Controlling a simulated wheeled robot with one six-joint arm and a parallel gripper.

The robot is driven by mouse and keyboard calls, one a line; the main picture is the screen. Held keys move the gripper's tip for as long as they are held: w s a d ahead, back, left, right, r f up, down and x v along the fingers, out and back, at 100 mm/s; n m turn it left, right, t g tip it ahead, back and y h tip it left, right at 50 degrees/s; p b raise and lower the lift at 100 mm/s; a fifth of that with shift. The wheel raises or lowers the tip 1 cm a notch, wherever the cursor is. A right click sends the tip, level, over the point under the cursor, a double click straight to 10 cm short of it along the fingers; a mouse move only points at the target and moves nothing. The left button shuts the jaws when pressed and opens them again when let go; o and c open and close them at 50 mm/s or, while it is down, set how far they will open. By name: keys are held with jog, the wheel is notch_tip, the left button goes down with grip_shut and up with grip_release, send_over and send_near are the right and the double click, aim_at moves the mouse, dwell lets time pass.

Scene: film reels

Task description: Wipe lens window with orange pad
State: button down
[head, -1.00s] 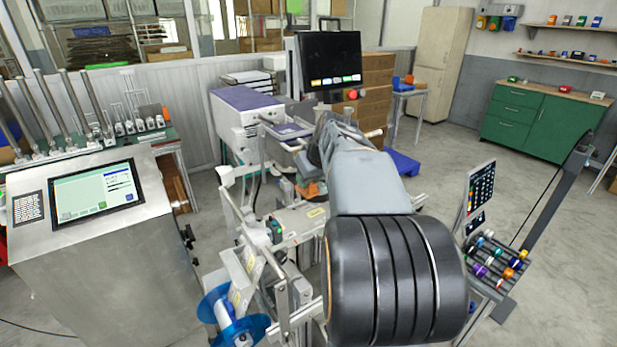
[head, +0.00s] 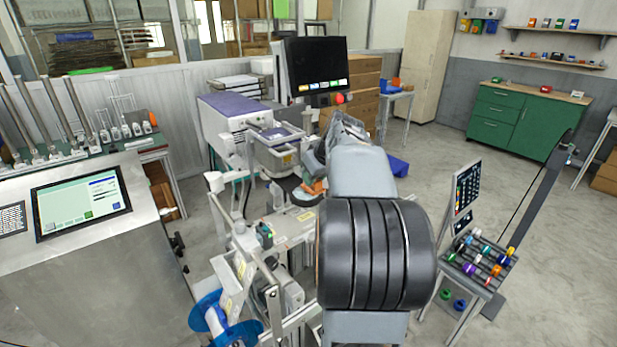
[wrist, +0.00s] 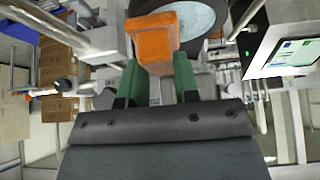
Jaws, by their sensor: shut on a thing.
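In the wrist view, the green fingers of my gripper (wrist: 156,70) are shut on the orange pad (wrist: 153,42), a block held out beyond the fingertips. A pale round window in a dark ring, apparently the lens window (wrist: 200,17), lies just beyond the pad. The pad overlaps its left side in this view; I cannot tell whether they touch. In the head view, the orange pad (head: 316,186) shows only partly beside my arm, near a dark round part on the central machine. My arm hides most of the gripper there.
The central machine has a purple-topped box (head: 232,107), a monitor (head: 318,66) and a blue reel (head: 218,318) at its front. A steel console (head: 100,250) stands left. A small rack (head: 478,265) with coloured spools stands right. Open floor lies at far right.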

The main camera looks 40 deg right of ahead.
jog(key=shift+d, duration=0.55)
jog(key=shift+a+f+b, duration=0.1)
jog(key=shift+a+b, duration=0.55)
jog(key=shift+a, duration=0.6)
jog(key=shift+w+a+b, duration=0.15)
jog(key=shift+a+b, duration=0.4)
jog(key=shift+a, duration=1.45)
jog(key=shift+r, duration=0.2)
jog(key=shift+r+p, duration=2.3)
jog(key=shift+r, duration=0.6)
jog(key=shift+r, duration=0.1)
notch_tip(320, 180, up, 3)
jog(key=shift+f+p, duration=0.1)
jog(key=shift+p, duration=1)
